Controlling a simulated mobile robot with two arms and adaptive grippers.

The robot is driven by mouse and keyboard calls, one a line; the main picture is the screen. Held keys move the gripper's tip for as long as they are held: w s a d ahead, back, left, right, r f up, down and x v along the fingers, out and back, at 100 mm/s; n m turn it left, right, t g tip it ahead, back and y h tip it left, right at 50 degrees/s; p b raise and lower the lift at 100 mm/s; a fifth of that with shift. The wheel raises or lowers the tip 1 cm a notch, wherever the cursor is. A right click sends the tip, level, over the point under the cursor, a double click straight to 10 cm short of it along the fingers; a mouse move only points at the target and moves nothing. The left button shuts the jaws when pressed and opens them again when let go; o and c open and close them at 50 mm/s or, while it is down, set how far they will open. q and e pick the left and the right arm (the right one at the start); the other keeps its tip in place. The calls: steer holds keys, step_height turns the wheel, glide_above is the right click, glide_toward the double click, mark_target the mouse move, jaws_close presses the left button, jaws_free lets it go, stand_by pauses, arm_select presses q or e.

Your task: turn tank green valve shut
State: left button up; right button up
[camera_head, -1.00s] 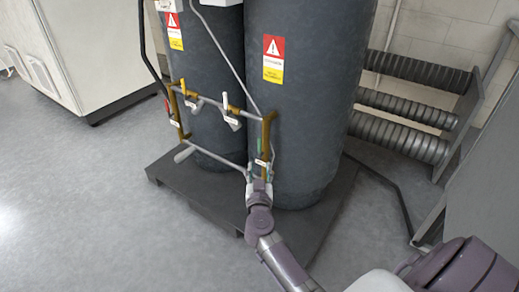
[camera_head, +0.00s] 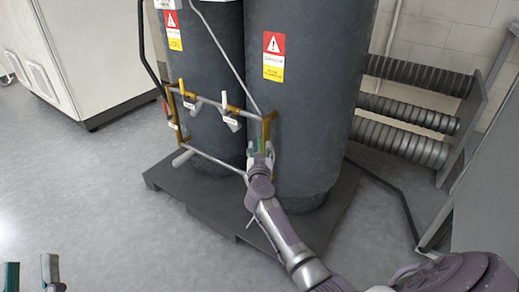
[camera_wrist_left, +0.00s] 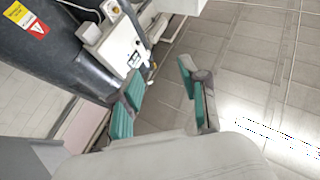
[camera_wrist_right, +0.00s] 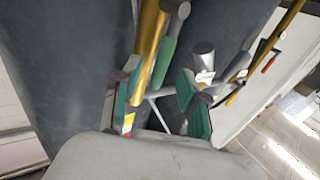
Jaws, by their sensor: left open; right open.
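The green valve handle (camera_wrist_right: 165,62) hangs beside a yellow pipe (camera_wrist_right: 150,28) in the right wrist view. My right gripper (camera_wrist_right: 160,74) is open, its teal-padded fingers on either side of the handle's lower end, nearer the left finger; whether they touch is unclear. In the head view my right gripper (camera_head: 262,150) is at the right end of the pipework, in front of the right dark tank (camera_head: 305,120), and largely hides the handle. My left gripper (camera_head: 32,274) is open and empty at the bottom left, over the floor; its fingers also show in the left wrist view (camera_wrist_left: 162,78).
White-handled valves (camera_head: 225,102) and a red-handled one (camera_head: 166,106) sit on the pipework left of my right gripper. The tanks stand on a dark platform (camera_head: 210,207). Ribbed pipes (camera_head: 415,110) are at the right, a white cabinet (camera_head: 95,50) at the left. The left floor is clear.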

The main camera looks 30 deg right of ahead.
arm_select(q)
steer(key=shift+s+a+r+t+h, duration=0.1)
steer(key=shift+s+r+t+h, duration=0.05)
steer(key=shift+s+r+t, duration=0.5)
steer(key=shift+s+r+t+h, duration=0.15)
steer(key=shift+s+r+t, duration=0.25)
steer(key=shift+r+t, duration=0.25)
arm_select(e)
steer(key=shift+x, duration=0.8)
jaws_close()
arm_select(q)
steer(key=shift+b, duration=0.3)
